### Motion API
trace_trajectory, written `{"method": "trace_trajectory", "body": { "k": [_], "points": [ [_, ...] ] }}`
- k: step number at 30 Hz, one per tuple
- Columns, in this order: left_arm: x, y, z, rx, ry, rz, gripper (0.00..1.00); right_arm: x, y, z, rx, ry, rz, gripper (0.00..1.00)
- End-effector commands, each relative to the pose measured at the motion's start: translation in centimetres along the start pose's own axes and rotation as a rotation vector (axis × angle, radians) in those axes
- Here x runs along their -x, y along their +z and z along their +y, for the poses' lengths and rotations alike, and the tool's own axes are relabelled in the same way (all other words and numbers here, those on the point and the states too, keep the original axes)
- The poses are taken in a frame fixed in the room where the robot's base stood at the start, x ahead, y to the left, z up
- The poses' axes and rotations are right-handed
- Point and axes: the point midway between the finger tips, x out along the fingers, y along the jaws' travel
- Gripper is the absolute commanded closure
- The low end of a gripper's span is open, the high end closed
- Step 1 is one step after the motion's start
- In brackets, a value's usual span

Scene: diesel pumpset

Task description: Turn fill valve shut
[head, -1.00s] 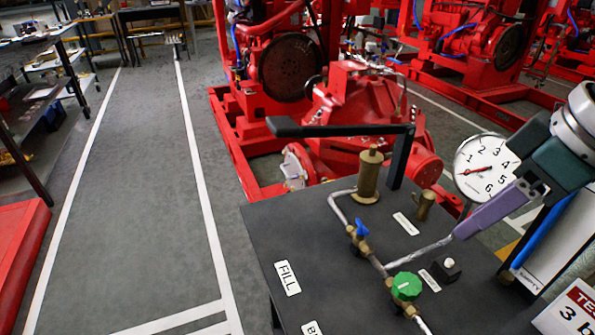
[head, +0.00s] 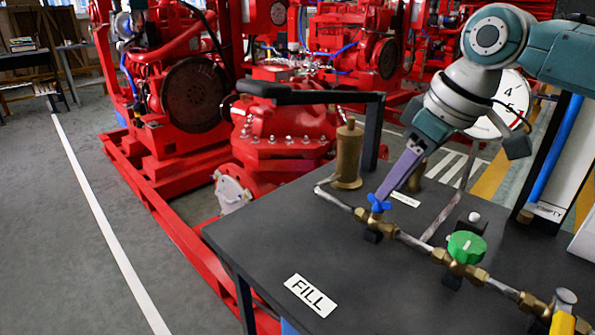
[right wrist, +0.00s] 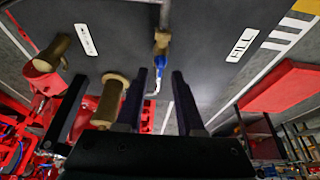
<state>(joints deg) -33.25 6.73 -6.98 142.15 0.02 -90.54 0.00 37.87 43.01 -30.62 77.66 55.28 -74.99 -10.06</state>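The blue-handled valve (head: 378,204) sits on a pipe on the dark table, the valve nearest the FILL label (head: 310,295). My right gripper (head: 382,196) reaches down from the upper right, its purple fingertips at the blue handle. In the right wrist view, the right gripper (right wrist: 159,75) is open, and the blue handle (right wrist: 161,65) shows between its fingertips. Contact cannot be told. The FILL label also shows in the right wrist view (right wrist: 242,45). My left gripper is not in view.
A green knob (head: 467,247) and a yellow handle (head: 562,322) sit along the same pipe. A brass cylinder (head: 347,157) and a black lever arm (head: 310,97) stand close behind the gripper. A gauge (head: 508,103) is partly hidden by my arm. The table's front left is clear.

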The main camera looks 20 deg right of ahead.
Motion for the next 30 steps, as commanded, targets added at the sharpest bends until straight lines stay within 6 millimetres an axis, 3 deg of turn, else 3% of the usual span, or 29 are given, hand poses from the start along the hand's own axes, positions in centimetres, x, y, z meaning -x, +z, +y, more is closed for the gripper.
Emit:
{"method": "trace_trajectory", "body": {
  "k": [6,15,24,30],
  "points": [
    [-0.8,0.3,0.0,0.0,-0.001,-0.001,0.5,-2.2,0.0,0.0,0.0,0.0,0.0,0.63],
    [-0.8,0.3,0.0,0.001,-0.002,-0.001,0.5,-2.4,0.0,0.0,0.0,0.001,0.0,0.64],
    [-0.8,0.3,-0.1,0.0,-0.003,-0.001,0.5,-2.4,0.0,0.0,0.0,0.0,0.0,0.98],
    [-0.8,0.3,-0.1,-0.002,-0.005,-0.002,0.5,-2.4,0.0,0.0,0.0,0.001,0.0,1.0]
  ]
}}
